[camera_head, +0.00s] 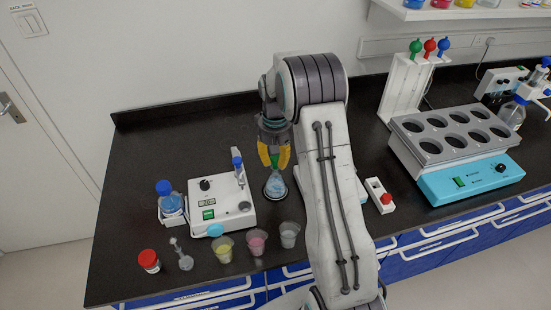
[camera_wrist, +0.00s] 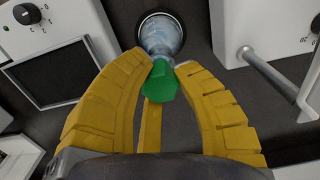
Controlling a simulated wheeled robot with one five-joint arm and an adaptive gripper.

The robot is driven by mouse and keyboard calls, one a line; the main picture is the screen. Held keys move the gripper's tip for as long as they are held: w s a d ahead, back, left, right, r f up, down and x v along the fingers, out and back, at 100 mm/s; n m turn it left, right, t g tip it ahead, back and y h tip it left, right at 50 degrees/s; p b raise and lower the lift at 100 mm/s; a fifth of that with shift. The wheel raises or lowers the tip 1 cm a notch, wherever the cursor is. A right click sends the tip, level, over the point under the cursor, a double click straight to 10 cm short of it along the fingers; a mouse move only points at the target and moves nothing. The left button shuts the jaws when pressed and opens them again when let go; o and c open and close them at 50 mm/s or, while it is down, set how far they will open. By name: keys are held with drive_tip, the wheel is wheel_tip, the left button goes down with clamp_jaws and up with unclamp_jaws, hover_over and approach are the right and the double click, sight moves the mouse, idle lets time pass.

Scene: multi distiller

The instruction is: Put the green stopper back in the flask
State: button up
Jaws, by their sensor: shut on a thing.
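The green stopper (camera_wrist: 160,82) is held between the yellow fingers of my gripper (camera_wrist: 164,62) in the wrist view. In the head view the stopper (camera_head: 275,160) shows as a small green patch between the fingers of my gripper (camera_head: 274,160). The flask (camera_head: 275,187) holds pale blue contents and stands upright on the black bench directly below my fingertips. In the wrist view the flask (camera_wrist: 161,36) lies just past the stopper, which overlaps its neck. The stopper's lower end is hidden, so I cannot tell whether it is inside the neck.
A white instrument (camera_head: 221,199) stands left of the flask. Yellow, pink and clear cups (camera_head: 257,241) stand in front. A small white device with a red knob (camera_head: 380,195) and a large block with round wells (camera_head: 450,140) are to the right. Bare bench lies behind.

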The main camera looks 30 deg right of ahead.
drive_tip(key=shift+f+b, duration=0.55)
drive_tip(key=shift+f, duration=0.25)
idle(0.4)
drive_tip(key=o, duration=0.8)
drive_tip(key=shift+o, duration=0.2)
drive_tip(key=r, duration=1.2)
drive_tip(key=shift+w, duration=0.2)
